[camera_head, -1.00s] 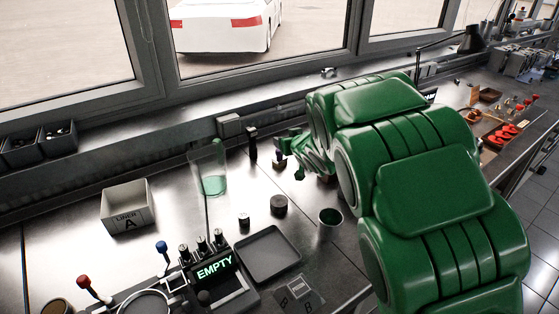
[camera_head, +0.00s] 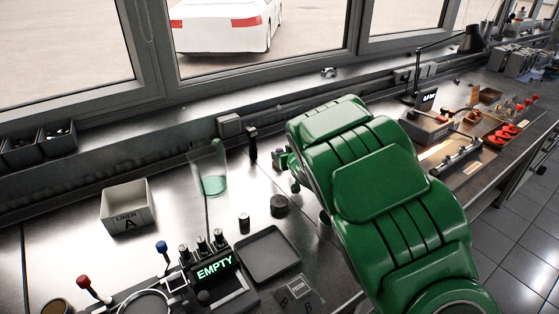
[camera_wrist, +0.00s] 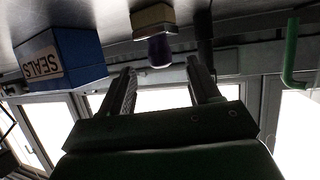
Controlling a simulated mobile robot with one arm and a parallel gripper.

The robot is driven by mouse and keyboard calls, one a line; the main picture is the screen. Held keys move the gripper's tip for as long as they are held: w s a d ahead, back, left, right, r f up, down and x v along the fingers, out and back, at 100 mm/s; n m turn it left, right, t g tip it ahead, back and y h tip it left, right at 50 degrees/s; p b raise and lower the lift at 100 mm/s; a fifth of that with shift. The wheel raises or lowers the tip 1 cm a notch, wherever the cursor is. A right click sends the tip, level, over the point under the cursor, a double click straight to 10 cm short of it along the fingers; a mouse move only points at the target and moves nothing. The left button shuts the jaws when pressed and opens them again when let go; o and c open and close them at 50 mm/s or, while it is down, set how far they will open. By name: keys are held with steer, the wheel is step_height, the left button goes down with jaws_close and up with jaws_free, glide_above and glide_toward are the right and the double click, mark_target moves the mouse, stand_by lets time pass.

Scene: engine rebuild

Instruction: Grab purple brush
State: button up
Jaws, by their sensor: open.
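In the wrist view a dark purple piece with a pale yellowish block (camera_wrist: 154,17) hangs at top centre; I take it for the purple brush (camera_wrist: 160,51). My gripper (camera_wrist: 162,67) is open, its two fingers apart on either side below the brush in the picture. Nothing is held between them. Whether the fingers touch the brush cannot be told. In the head view my green arm hides most of the gripper, and only a small part (camera_head: 284,162) shows beside the arm's far end.
A blue SEALS box (camera_wrist: 75,56) and a green bent rod (camera_wrist: 291,56) flank the wrist view.

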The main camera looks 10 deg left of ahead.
mark_target(279, 149)
steer(key=shift+x, duration=2.7)
steer(key=shift+r, duration=0.1)
steer(key=shift+c, duration=0.4)
steer(key=c, duration=1)
steer(key=shift+r, duration=0.5)
step_height(279, 149, up, 2)
steer(key=shift+r, duration=0.25)
steer(key=s+d+r, duration=0.1)
steer(key=s+r, duration=0.2)
steer(key=s, duration=0.1)
steer(key=s+d+r, duration=0.2)
steer(key=s+r, duration=0.1)
steer(key=s, duration=0.1)
steer(key=s+d+r, duration=0.2)
steer(key=s+r, duration=0.1)
steer(key=s, duration=0.2)
steer(key=shift+d+r, duration=0.1)
steer(key=shift+r, duration=0.15)
